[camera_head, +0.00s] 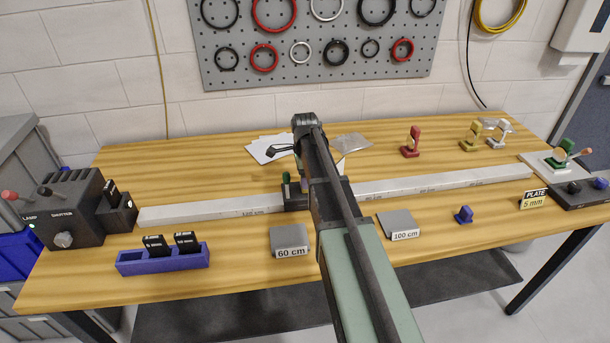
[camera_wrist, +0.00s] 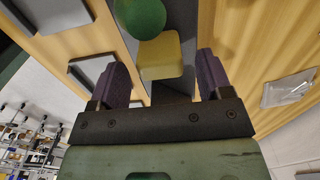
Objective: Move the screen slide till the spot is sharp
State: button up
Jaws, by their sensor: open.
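A pale graduated rail (camera_head: 450,183) runs across the bench. A dark slide (camera_head: 295,202) with a small green part (camera_head: 286,179) sits on it near the middle, partly behind my arm. In the wrist view, my gripper (camera_wrist: 163,72) is open, its two purple fingers on either side of a yellow block (camera_wrist: 160,55). A gap shows between the block and each finger. A green ball (camera_wrist: 140,15) is just beyond the block. I cannot tell which slide bears the screen, and no light spot is visible.
A dark lamp box (camera_head: 75,207) stands at the left end. A blue holder (camera_head: 163,261) with black plates, a 60 cm block (camera_head: 290,240) and a 100 cm block (camera_head: 398,225) lie in front of the rail. Red (camera_head: 411,141) and yellow (camera_head: 471,136) stands are behind it.

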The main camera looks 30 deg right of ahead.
notch_tip(320, 180, up, 8)
jog(key=p, duration=0.6)
jog(key=shift+f, duration=0.3)
jog(key=shift+s+n, duration=0.1)
jog(key=shift+n, duration=1.1)
jog(key=s+a+n+b, duration=0.1)
jog(key=s+a+n, duration=1.7)
jog(key=s+n, duration=0.1)
jog(key=shift+s+a+f, duration=0.15)
jog(key=shift+s+f, duration=0.25)
jog(key=shift+s, duration=0.4)
